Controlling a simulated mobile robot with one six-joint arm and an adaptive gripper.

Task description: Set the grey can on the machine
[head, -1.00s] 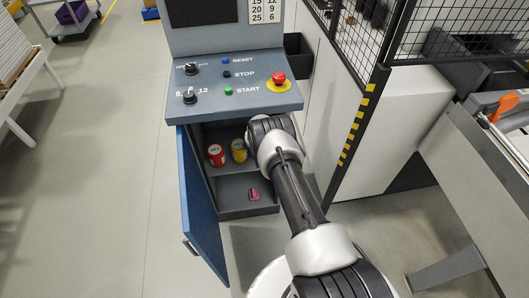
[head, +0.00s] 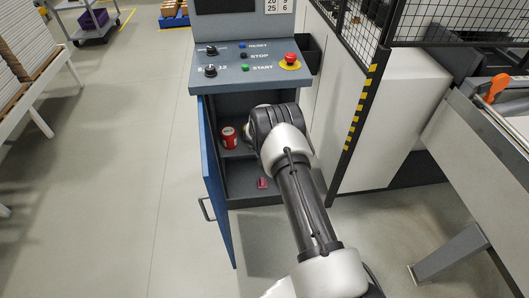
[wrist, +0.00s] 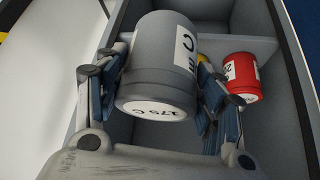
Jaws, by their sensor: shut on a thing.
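The grey can (wrist: 160,55) is between the fingers of my gripper (wrist: 163,82) in the wrist view. The fingers are shut on its sides, and its white end marked "175 C" faces the wrist camera. In the head view, my arm hides the gripper and the can inside the open cabinet. The machine (head: 225,80) has a sloped blue-grey control panel above that cabinet, with knobs, RESET, STOP and START buttons and a red emergency stop (head: 290,58).
A red can (head: 229,138) stands on the cabinet shelf and shows beside the grey can in the wrist view (wrist: 241,76). A dark red object (head: 262,183) lies lower down. The blue door (head: 217,190) hangs open at left. A mesh fence (head: 420,22) stands right.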

